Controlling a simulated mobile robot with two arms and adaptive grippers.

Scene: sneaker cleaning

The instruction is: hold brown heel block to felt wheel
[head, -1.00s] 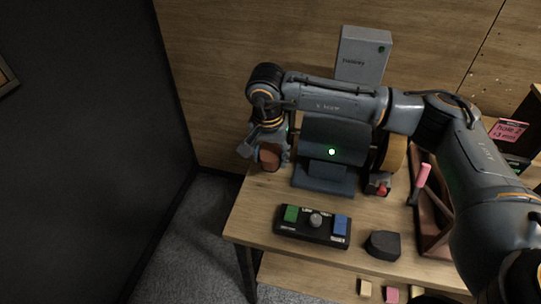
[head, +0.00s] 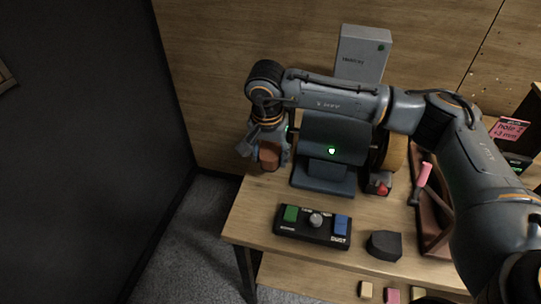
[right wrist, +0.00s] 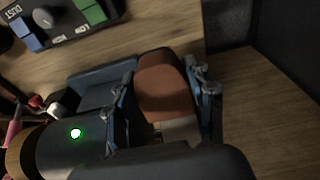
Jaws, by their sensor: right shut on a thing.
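The brown heel block (head: 269,154) is held between the fingers of my right gripper (head: 267,150) at the left end of the grey machine (head: 336,141). In the right wrist view the block (right wrist: 163,88) sits between both fingers of the gripper (right wrist: 165,97). A pale surface (right wrist: 180,130) shows just behind the block; I cannot tell whether it is the felt wheel or whether the block touches it. A tan wheel (head: 396,153) is at the machine's right end, and its edge shows in the right wrist view (right wrist: 16,156). My left gripper is not in view.
A control box (head: 312,226) with green and blue buttons stands in front of the machine. A dark block (head: 384,245) and a brown tray (head: 432,218) with a pink-handled tool (head: 424,175) are to the right. A grey box (head: 362,55) stands behind. The table's left edge is close.

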